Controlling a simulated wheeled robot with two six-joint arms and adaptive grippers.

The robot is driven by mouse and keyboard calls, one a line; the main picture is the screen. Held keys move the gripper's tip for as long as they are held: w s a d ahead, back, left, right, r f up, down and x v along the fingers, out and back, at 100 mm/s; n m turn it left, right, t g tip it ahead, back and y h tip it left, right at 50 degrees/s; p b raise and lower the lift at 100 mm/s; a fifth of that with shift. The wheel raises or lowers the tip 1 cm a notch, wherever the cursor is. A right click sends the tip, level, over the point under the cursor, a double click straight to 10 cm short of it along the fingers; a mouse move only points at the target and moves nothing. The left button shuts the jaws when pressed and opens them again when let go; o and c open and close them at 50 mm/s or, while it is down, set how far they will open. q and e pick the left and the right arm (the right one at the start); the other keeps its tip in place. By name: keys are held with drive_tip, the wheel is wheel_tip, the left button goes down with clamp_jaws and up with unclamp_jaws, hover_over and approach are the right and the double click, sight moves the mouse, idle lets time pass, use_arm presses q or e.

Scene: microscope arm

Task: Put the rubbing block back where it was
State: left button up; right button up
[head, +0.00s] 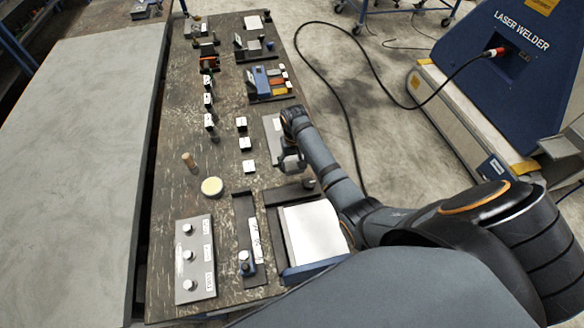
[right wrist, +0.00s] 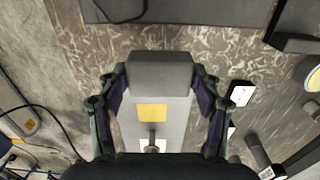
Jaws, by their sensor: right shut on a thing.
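The rubbing block, a plain grey block (right wrist: 160,72), sits between the two fingers of my right gripper (right wrist: 160,88) in the right wrist view. The gripper is shut on its sides. In the head view my right gripper (head: 292,161) hangs over the right part of the dark bench, by the near end of a grey plate (head: 271,127). In the wrist view the plate, with a yellow square (right wrist: 152,111), shows beyond the block, which hides part of it. I cannot tell whether the block touches anything below. My left gripper is not in view.
A dark tray with a white sheet (head: 314,232) lies nearer, below my right arm. White-topped small blocks (head: 245,143), a wooden peg (head: 189,161), a pale yellow disc (head: 211,186) and a knobbed panel (head: 196,266) stand to the left. The bench between the peg and white-topped blocks is bare.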

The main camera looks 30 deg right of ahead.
sight(293, 169)
drive_tip(key=shift+w+d+f, duration=0.1)
drive_tip(key=shift+w+f, duration=0.3)
drive_tip(key=shift+f, duration=0.15)
drive_tip(key=shift+w+f, duration=0.2)
drive_tip(key=shift+f, duration=0.05)
drive_tip(key=shift+w+f, duration=0.2)
drive_tip(key=shift+f, duration=0.05)
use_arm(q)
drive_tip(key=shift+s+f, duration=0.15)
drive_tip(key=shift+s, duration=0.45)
use_arm(e)
drive_tip(key=shift+w+f, duration=0.1)
drive_tip(key=shift+f, duration=1.55)
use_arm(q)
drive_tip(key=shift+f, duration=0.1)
use_arm(e)
drive_tip(key=shift+f, duration=0.1)
drive_tip(key=o, duration=1.2)
